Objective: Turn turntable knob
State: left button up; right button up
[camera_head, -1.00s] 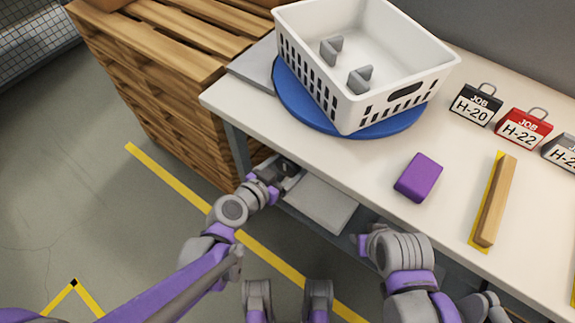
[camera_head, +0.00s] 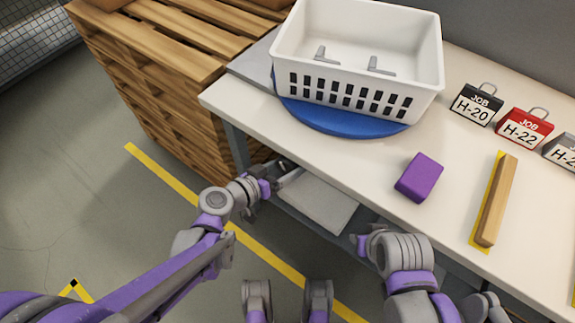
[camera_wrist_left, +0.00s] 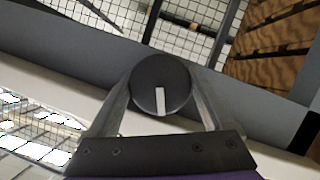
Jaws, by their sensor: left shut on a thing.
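The turntable knob (camera_wrist_left: 161,84) is a dark round dial with a white pointer line, seen in the left wrist view under the table's edge. My left gripper (camera_wrist_left: 162,97) is shut on the knob, one finger on each side of it. In the head view my left gripper (camera_head: 278,176) is at the table's front edge and the knob is hidden there. The blue turntable (camera_head: 340,121) lies on the table with a white basket (camera_head: 356,60) on it. My right arm is at the lower right; its fingertips do not show clearly.
A purple block (camera_head: 420,178), a wooden strip (camera_head: 497,200) on a yellow marking and several job tags, such as the red one (camera_head: 524,126), lie on the white table (camera_head: 330,160). Stacked wooden pallets (camera_head: 160,90) stand at the left.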

pick_arm(q)
jog(key=shift+n+h, duration=0.4)
jog(key=shift+n, duration=0.4)
jog(key=shift+g, duration=0.3)
jog(key=o, duration=1.1)
jog(key=shift+o, duration=0.2)
jog(key=p+v, duration=0.1)
jog(key=v, duration=1)
jog(key=shift+p, duration=0.35)
jog(key=shift+f, duration=0.1)
